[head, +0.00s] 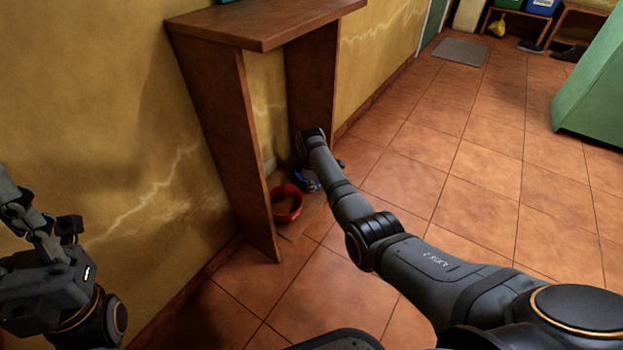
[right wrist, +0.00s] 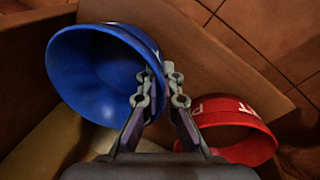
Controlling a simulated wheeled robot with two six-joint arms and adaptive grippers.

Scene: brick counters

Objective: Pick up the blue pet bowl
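The blue pet bowl (right wrist: 92,72) fills the upper left of the right wrist view, tilted, and looks larger and nearer than the red bowl. My right gripper (right wrist: 162,88) has its fingers on either side of the bowl's right wall and is shut on it. In the head view the blue bowl (head: 306,182) shows only partly beside the red bowl, mostly hidden by my right gripper (head: 318,172). My left gripper (head: 45,215) is at the far left of the head view, with its fingers apart and nothing between them, far from the bowls.
A red bowl (head: 287,204) with light lettering sits on the floor under the wooden console table (head: 262,22); it also shows in the right wrist view (right wrist: 236,128). The table's side panels (head: 222,135) and the yellow wall are close. Open tiled floor (head: 475,200) lies to the right.

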